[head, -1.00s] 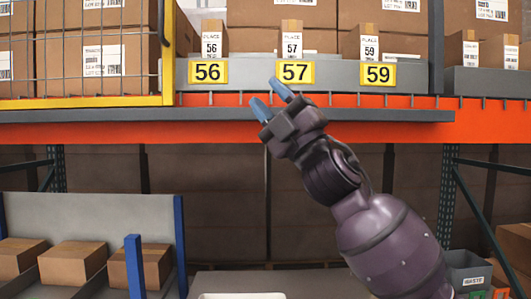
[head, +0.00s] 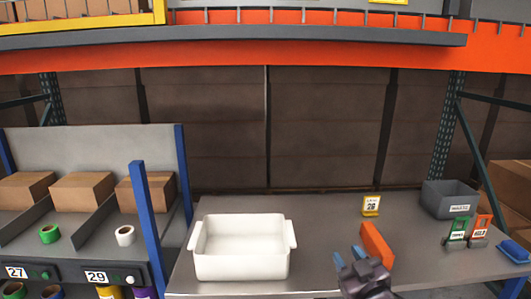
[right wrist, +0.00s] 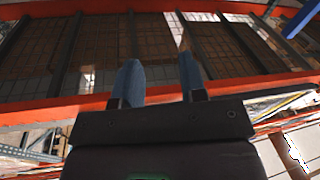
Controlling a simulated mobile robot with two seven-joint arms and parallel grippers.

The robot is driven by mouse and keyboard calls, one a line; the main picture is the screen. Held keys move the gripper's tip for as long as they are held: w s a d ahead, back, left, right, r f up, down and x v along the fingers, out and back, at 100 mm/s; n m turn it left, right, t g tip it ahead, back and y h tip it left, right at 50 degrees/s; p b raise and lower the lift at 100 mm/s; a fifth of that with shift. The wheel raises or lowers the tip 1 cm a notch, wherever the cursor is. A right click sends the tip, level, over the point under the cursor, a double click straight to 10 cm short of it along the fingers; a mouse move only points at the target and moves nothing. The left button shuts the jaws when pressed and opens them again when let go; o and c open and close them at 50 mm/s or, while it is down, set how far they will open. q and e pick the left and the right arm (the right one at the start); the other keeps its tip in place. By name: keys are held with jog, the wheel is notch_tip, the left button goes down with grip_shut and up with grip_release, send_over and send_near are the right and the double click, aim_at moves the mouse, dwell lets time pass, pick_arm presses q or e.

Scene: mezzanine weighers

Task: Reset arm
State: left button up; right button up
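My right gripper (head: 347,258) shows at the bottom of the head view, over the front part of the grey table (head: 330,225). Its blue fingers stand apart with nothing between them. In the right wrist view my right gripper (right wrist: 160,78) is also open and empty, with rack beams and dark panels beyond its fingers. My left gripper is not in view.
A white tub (head: 240,250) stands on the table, left of the gripper. An orange block (head: 377,243) is close by on its right. Boxes (head: 82,191) fill the left shelf.

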jog(key=s+d+f+m+g+h, duration=0.2)
jog(key=s+d+f+g, duration=0.1)
jog(key=s+f, duration=1)
jog(key=s+d+f+m+g+h, duration=0.2)
jog(key=s+d+f+g, duration=0.2)
jog(key=s+f, duration=0.9)
jog(key=shift+s+d+f+m, duration=0.2)
jog(key=shift+s+d+m, duration=0.2)
jog(key=shift+s+d, duration=0.65)
jog(key=shift+w, duration=0.1)
dwell(4.2)
